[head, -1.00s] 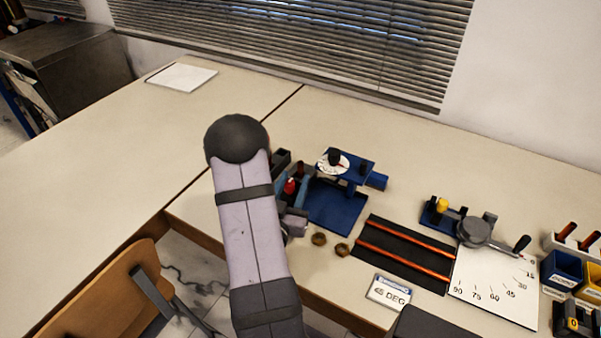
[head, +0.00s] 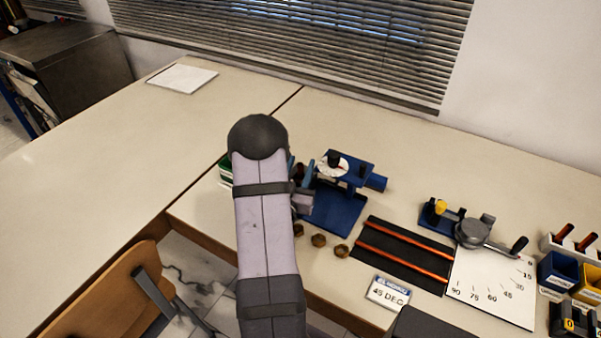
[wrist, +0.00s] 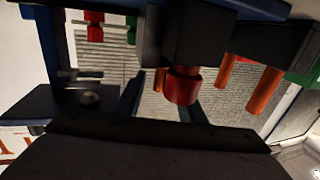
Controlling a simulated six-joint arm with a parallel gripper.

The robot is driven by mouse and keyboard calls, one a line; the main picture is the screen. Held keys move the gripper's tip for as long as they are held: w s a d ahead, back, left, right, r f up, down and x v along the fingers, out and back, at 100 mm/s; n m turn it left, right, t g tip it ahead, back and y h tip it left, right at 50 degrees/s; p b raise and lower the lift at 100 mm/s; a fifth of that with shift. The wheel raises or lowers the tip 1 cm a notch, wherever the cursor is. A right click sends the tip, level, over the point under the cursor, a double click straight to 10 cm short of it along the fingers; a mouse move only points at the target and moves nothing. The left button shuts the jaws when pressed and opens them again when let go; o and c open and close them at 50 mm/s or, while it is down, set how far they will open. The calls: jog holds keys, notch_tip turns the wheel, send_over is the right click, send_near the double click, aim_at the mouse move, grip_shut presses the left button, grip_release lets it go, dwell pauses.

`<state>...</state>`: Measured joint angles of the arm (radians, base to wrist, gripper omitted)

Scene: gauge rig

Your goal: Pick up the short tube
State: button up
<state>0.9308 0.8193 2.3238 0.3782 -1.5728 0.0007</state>
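Two copper-coloured tubes lie side by side on a black mat (head: 382,253): a far tube (head: 412,239) and a near tube (head: 403,262). They look close in length, so I cannot tell for sure which is the short one. My gripper (head: 304,184) is left of the mat, beside the blue bending fixture (head: 335,207), partly hidden by my arm. In the wrist view my gripper (wrist: 160,103) shows two dark blue fingers with a gap between them and no tube held. A red cylinder (wrist: 182,86) under a black block shows beyond the fingers.
Several brown rings (head: 319,240) lie in front of the fixture. A card reading 45 DEG (head: 388,293) lies before the mat. A lever bender (head: 474,231), an angle chart (head: 497,288) and blue bins (head: 558,269) are at right.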

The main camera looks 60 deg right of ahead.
jog(key=shift+d, duration=0.1)
jog(key=shift+c, duration=0.2)
grip_shut()
jog(key=shift+r, duration=0.1)
jog(key=shift+r, duration=4.9)
